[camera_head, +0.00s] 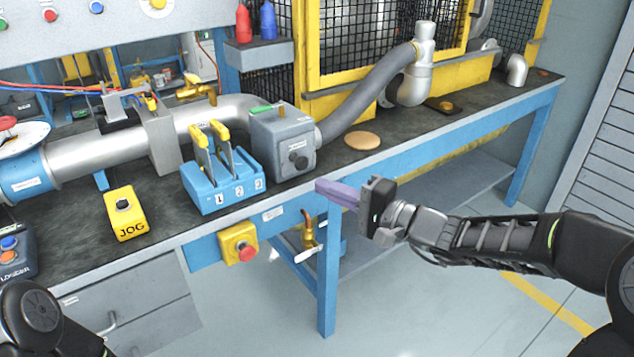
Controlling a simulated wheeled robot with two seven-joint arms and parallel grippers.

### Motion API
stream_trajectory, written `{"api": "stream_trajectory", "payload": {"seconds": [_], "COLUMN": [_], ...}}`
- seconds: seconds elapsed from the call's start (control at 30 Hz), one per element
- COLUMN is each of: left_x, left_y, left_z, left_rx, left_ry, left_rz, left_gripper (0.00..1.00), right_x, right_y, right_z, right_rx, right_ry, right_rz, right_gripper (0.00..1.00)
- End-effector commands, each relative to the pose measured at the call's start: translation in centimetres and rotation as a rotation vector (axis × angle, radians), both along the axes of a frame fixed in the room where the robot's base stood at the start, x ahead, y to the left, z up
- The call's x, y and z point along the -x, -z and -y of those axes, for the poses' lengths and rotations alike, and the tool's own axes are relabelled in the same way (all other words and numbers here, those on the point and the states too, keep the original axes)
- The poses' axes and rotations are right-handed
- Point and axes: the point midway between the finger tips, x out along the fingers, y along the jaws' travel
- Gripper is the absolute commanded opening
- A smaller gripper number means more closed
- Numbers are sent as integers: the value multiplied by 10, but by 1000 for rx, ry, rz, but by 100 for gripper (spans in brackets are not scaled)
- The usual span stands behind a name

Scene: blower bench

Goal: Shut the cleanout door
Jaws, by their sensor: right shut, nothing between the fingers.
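A grey box (283,142) sits in line with the pipework on the bench, with a black round knob on its front and a green handle on top. No part in view is labelled as the cleanout door, and I cannot tell whether a door on this box stands open. My right gripper (320,186) reaches in from the right. Its purple-grey fingers are shut and empty, pointing left near the bench's front edge, below and right of the grey box. It appears apart from the box. My left gripper is not in view; only part of my left arm shows at bottom left.
A blue block with yellow-tipped levers (222,178) stands left of the box. A yellow JOG button box (125,213) is further left. A grey hose (366,95) rises behind the box. A tan disc (362,140) lies on the bench. A red-button box (238,243) hangs on the front rail.

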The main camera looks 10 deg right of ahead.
Motion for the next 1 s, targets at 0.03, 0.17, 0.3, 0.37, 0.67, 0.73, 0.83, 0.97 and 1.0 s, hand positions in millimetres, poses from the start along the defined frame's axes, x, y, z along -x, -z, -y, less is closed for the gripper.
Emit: {"api": "stream_trajectory", "payload": {"seconds": [0.03, 0.17, 0.3, 0.37, 0.67, 0.73, 0.83, 0.97, 1.0], "left_x": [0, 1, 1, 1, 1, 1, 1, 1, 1], "left_y": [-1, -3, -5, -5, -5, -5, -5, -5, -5], "left_z": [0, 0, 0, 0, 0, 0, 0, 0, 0], "left_rx": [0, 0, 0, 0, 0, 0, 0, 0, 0], "left_ry": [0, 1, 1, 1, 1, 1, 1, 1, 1], "left_rz": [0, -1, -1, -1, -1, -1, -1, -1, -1], "left_gripper": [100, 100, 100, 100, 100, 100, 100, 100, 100], "right_x": [9, 33, 52, 57, 62, 62, 62, 62, 61], "right_y": [0, -1, 0, 0, 0, 0, 0, 0, 2], "right_z": [5, 15, 22, 24, 26, 26, 26, 26, 26], "right_rx": [4, 3, 1, 0, -1, -1, 0, -8, -16], "right_ry": [3, 5, 3, 2, 1, 1, 2, 2, 6], "right_rz": [-1, 0, 0, 0, -1, -1, 0, -7, -22], "right_gripper": [0, 0, 0, 0, 0, 0, 0, 0, 0]}}
